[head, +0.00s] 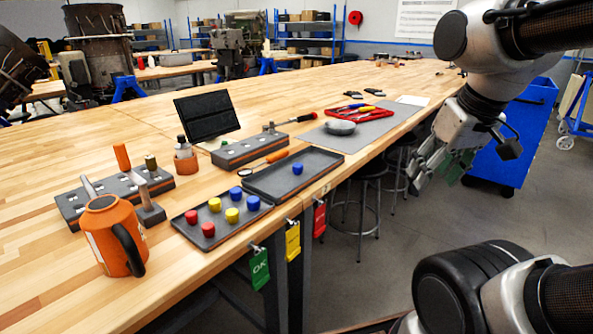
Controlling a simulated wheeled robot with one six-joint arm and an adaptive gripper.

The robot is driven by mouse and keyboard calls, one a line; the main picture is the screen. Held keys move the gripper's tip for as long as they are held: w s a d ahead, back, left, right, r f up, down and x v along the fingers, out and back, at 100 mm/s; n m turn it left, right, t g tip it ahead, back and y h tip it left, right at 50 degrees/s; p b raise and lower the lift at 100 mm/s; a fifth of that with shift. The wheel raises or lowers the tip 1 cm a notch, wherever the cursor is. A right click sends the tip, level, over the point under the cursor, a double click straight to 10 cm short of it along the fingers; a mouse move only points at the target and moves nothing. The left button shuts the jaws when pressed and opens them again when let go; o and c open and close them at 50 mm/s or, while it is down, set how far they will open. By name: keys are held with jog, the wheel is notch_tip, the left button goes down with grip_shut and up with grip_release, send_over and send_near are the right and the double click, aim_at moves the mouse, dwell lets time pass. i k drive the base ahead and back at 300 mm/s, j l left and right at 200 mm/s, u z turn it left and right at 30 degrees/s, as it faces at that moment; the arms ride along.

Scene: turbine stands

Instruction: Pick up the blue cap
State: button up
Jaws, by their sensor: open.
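Three small blue caps show in the head view. One blue cap (297,168) sits alone in the right dark tray (322,156). Another blue cap (253,202) is in the left dark tray (206,248), and a third blue cap (235,192) is at that tray's back edge; whether it lies inside is hard to tell. Red caps (192,216) and yellow caps (232,215) share the left tray. My gripper (436,176) is open and empty, past the bench's front edge over the floor, to the right of the trays and apart from them.
An orange mug (110,236) stands left of the trays. Behind them are tool holder blocks (249,149), a dark screen (207,116) and a grey mat (357,132) with a bowl (340,127) and red tool tray. Coloured tags hang from the bench edge. Stools (368,168) stand beside it.

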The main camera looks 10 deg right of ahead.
aim_at(298, 168)
jog(key=i+l+u, duration=0.3)
jog(key=l, duration=0.3)
jog(key=i+l+u, duration=0.35)
jog(key=l, duration=0.35)
jog(key=i, duration=0.1)
